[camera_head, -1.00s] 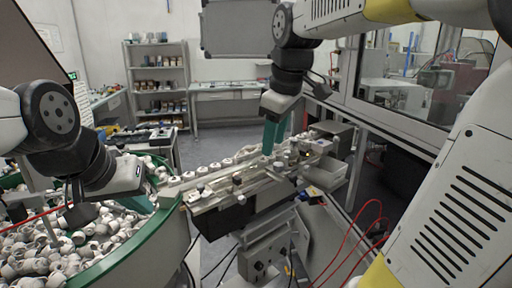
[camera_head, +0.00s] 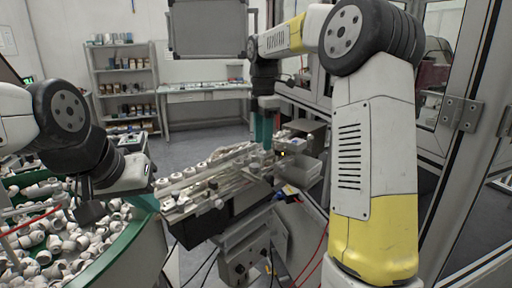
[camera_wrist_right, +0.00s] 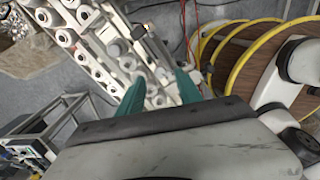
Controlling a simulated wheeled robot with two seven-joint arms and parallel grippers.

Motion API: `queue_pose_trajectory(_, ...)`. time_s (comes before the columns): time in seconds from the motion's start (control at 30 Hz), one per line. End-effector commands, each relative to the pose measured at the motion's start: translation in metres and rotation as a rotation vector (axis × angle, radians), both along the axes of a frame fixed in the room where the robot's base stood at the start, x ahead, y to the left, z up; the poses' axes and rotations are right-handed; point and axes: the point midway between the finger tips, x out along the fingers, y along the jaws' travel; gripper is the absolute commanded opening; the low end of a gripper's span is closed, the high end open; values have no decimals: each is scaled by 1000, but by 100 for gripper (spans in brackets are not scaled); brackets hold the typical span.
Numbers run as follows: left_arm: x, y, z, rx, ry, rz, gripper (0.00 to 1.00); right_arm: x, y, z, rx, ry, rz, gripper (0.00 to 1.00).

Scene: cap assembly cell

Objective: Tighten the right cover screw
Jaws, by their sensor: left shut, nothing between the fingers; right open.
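The assembly rail (camera_head: 235,187) runs diagonally across the middle of the head view, carrying white caps and small knobs. A pale round knob (camera_head: 219,203) sits on its near side; I cannot tell which knob is the right cover screw. My right gripper (camera_head: 264,143) points down behind the rail's far end, and its teal fingers stand apart with nothing visible between them. In the right wrist view the open fingers (camera_wrist_right: 158,80) show over a row of round caps and a grey knob (camera_wrist_right: 138,32). My left gripper (camera_head: 148,200) hangs shut by the green-rimmed bowl, its fingertips hard to make out.
The bowl (camera_head: 148,250) full of white caps (camera_head: 70,240) fills the lower left. A grey tray (camera_head: 299,168) stands at the rail's right end, with red cables below. A glass-and-metal enclosure (camera_head: 460,115) is close on the right. Yellow hoops (camera_wrist_right: 225,45) show in the wrist view.

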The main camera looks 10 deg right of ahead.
Motion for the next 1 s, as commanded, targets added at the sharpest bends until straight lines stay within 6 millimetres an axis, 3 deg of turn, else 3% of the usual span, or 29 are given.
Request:
queue_pose_trajectory(0.2, 0, 0, 0, 0, 0, 0, 0, -1, 0, -25, 0, 1, -1, 42)
queue_pose_trajectory(0.53, 0, 0, 0, 0, 0, 0, 0, 0, 0, -30, 0, -1, -2, 42)
queue_pose_trajectory(0.77, 0, 0, 0, 0, 0, 0, 0, 0, 0, -30, 0, -4, -2, 0)
queue_pose_trajectory(1.0, 0, 0, 0, 0, 0, 0, 0, 2, -1, -29, 0, -9, -4, 0)
